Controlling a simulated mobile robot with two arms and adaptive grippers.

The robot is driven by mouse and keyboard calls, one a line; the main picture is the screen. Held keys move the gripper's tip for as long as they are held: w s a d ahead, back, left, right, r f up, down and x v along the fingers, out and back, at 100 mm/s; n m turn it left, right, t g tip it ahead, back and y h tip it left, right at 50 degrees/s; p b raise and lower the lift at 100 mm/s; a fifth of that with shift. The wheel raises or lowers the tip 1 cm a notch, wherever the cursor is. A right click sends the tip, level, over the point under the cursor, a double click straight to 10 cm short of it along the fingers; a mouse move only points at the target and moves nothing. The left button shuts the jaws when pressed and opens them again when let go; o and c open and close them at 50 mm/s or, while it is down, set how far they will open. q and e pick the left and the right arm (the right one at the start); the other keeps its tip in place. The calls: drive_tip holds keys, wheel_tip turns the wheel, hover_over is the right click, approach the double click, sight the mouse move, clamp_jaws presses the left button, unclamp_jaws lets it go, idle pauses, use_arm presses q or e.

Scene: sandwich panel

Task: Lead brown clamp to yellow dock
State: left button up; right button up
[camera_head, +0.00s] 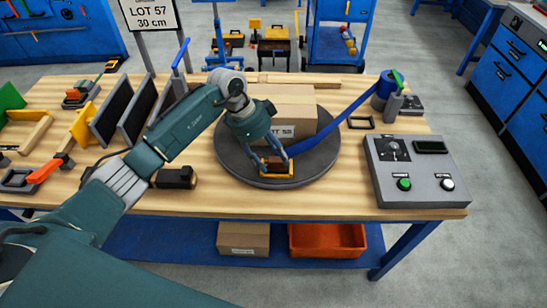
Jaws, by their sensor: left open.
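A small brown block, which looks like the brown clamp (274,163), sits low at the front of the dark round turntable. A yellow piece, which looks like the yellow dock (281,175), shows right under and around it; I cannot tell if the clamp is fully seated. A blue strap (335,122) runs from beside the clamp up right to a reel (388,84). My left gripper (276,162) is open, with its fingers down on either side of the clamp, and partly hides it. My right gripper is not in view.
A cardboard box (290,97) stands on the turntable (318,158), just behind my gripper. A grey control box (410,165) with buttons is at the right. Black panels (137,108), a yellow upright (84,127) and a dark block (178,178) crowd the left.

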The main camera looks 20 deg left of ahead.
use_arm(q)
drive_tip(key=v, duration=1.1)
drive_tip(key=shift+a+r, duration=0.1)
